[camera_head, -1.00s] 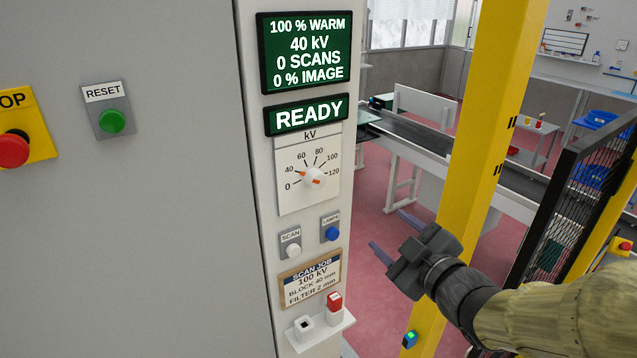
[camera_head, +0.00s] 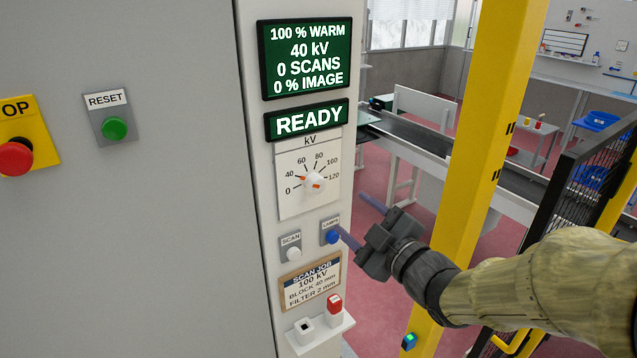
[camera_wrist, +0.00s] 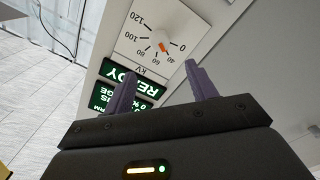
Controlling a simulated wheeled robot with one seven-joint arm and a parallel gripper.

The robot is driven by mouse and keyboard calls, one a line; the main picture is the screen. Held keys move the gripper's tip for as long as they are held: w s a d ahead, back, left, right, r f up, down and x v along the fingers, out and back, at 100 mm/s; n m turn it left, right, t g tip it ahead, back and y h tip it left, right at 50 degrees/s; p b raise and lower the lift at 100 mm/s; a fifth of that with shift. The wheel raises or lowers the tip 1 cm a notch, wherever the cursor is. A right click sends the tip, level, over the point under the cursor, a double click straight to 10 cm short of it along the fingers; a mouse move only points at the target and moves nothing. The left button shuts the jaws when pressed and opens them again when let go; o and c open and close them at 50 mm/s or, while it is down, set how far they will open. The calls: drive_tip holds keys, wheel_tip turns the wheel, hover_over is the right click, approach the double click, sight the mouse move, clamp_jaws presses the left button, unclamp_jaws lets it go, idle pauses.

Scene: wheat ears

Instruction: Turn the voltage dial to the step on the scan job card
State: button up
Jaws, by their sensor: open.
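The voltage dial (camera_head: 315,182) is a white knob with an orange pointer on a white kV plate marked 0 to 120. The pointer is toward 40, and it also shows in the wrist view (camera_wrist: 161,39), upside down. The scan job card (camera_head: 311,281) below reads 100 kV, block 40 mm, filter 2 mm. The green display (camera_head: 304,54) reads 40 kV, 100 % warm, 0 scans. My gripper (camera_head: 357,220) is open and empty, right of and below the dial, apart from it. In the wrist view its two purple fingers (camera_wrist: 160,92) stand apart, short of the kV plate.
Below the dial are a white SCAN button (camera_head: 293,253) and a blue LAMPS button (camera_head: 332,236), close to one finger. A small shelf (camera_head: 322,332) holds a white block and a red-topped piece. A yellow post (camera_head: 484,150) stands to the right, behind my arm.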

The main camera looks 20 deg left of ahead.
sight(318, 186)
drive_tip(key=p+x, duration=0.4)
drive_tip(key=x, duration=0.9)
drive_tip(key=shift+p, duration=0.4)
drive_tip(key=shift+d, duration=0.1)
drive_tip(key=c, duration=1)
